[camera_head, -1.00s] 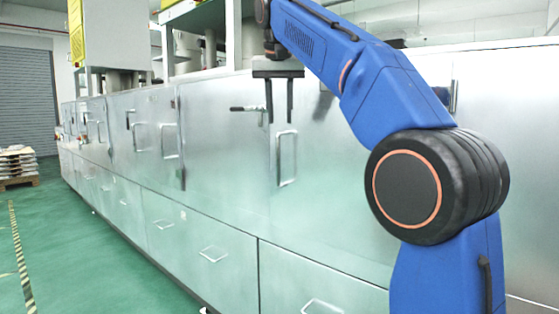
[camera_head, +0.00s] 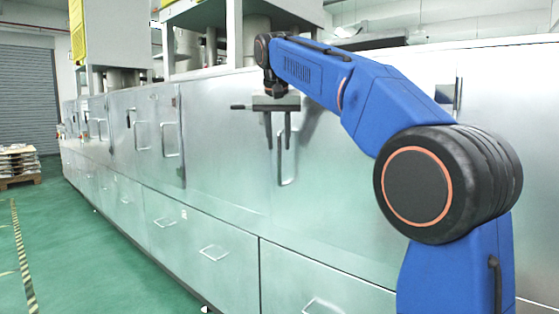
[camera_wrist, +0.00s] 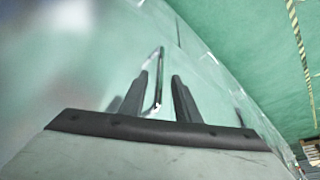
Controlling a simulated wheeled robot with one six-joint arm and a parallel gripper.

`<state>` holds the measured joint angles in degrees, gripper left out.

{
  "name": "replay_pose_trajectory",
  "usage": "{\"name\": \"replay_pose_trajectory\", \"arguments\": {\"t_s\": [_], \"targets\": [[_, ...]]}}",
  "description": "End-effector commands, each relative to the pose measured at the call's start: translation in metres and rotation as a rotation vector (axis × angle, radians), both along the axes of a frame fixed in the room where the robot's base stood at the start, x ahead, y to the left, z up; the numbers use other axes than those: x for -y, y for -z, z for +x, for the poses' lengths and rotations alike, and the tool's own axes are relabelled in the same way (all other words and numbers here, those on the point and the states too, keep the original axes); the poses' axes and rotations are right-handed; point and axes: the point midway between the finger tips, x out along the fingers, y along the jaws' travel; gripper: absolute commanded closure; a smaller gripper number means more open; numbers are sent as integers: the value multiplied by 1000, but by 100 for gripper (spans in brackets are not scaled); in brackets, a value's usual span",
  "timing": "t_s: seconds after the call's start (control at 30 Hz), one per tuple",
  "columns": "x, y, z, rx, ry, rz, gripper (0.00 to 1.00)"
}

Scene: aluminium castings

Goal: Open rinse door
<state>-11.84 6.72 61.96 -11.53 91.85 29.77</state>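A tall metal door handle (camera_head: 280,170) stands out from the closed silver panel (camera_head: 225,160) of the machine. No label shows which door is the rinse door.
More closed doors with handles (camera_head: 170,140) run along the machine to the left. Lower drawers have handles too (camera_head: 213,253). The green floor (camera_head: 90,270) at the left is clear. A pallet with stacked parts (camera_head: 18,165) stands far left.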

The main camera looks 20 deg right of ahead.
Motion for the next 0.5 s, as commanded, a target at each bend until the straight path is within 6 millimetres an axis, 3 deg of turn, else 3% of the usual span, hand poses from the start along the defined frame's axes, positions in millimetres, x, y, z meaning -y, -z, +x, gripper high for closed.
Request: {"name": "replay_pose_trajectory", "arguments": {"t_s": [0.2, 0.5], "targets": [[5, 35, 13, -1, 0, -1, 70], [9, 61, 24, 0, 1, 0, 70]]}}
